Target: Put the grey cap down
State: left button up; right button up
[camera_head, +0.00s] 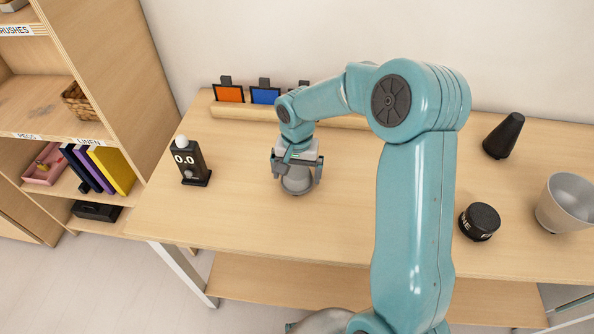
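My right gripper (297,178) points down over the left half of the table, with one finger on each side of the rounded grey cap (297,185). The fingers appear to be shut on the cap. The cap is at or very close to the table top (245,215); I cannot tell whether it touches. The gripper body hides the cap's upper part. My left gripper is not in view.
A black device reading 0.0 (190,162) stands left of the gripper. Behind it, a wooden rail (240,112) holds orange and blue cards. A black cone (503,136), black lettered jar (480,221) and grey bowl (568,203) stand right. Shelves (110,75) are left.

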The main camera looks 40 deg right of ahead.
aim_at(297, 171)
jog(key=shift+r+p, duration=0.3)
jog(key=shift+r, duration=0.1)
notch_tip(297, 171, up, 12)
jog(key=shift+f, duration=0.2)
dwell(0.4)
